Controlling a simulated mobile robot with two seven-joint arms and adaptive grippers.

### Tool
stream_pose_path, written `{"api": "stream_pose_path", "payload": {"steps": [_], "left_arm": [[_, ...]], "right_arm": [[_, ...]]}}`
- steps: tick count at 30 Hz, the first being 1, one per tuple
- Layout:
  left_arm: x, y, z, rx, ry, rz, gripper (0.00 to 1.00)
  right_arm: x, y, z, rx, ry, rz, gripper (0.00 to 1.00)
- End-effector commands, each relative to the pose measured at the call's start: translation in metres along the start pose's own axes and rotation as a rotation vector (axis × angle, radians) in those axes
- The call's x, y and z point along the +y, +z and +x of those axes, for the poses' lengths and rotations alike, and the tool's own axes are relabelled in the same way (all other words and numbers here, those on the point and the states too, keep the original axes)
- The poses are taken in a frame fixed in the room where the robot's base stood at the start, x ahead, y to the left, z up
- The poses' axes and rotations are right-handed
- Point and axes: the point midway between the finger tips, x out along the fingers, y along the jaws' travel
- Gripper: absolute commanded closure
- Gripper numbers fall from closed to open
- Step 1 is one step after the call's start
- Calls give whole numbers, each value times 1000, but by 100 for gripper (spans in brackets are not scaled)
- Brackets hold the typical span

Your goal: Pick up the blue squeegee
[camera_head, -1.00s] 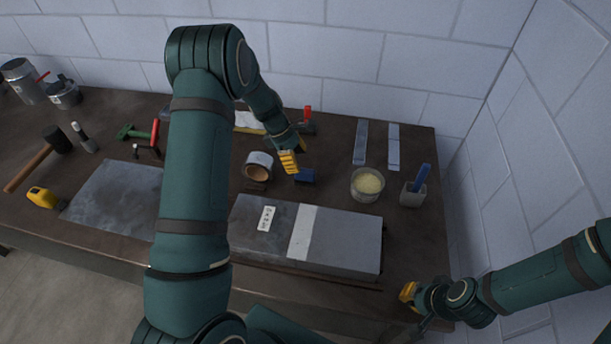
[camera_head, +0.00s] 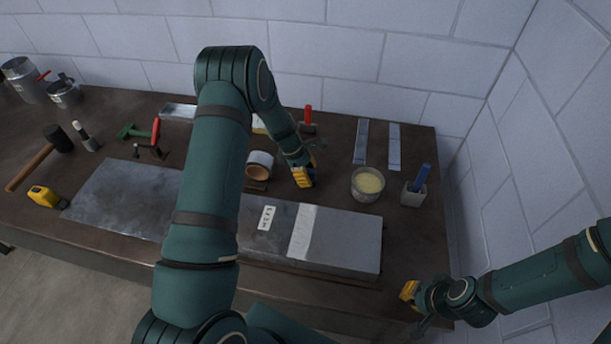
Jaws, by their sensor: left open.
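A roll of tape (camera_head: 261,164) lies just left of the left gripper. The sheet metal (camera_head: 345,240) lies in front.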

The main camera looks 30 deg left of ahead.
Motion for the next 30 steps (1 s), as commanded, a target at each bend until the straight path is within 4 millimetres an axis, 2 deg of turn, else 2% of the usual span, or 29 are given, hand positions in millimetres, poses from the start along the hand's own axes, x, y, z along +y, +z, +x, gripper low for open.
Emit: {"api": "stream_pose_path", "payload": {"steps": [1,3,19,23,30], "left_arm": [[0,0,0,0,0,0,75],[0,0,0,0,0,0,100],[0,2,-5,0,0,1,100],[0,10,-22,-1,1,2,100],[0,28,-66,-1,2,3,100]], "right_arm": [[0,0,0,0,0,0,100],[0,0,0,0,0,0,100],[0,0,0,0,0,0,100],[0,0,0,0,0,0,100],[0,0,-1,0,0,0,100]]}}
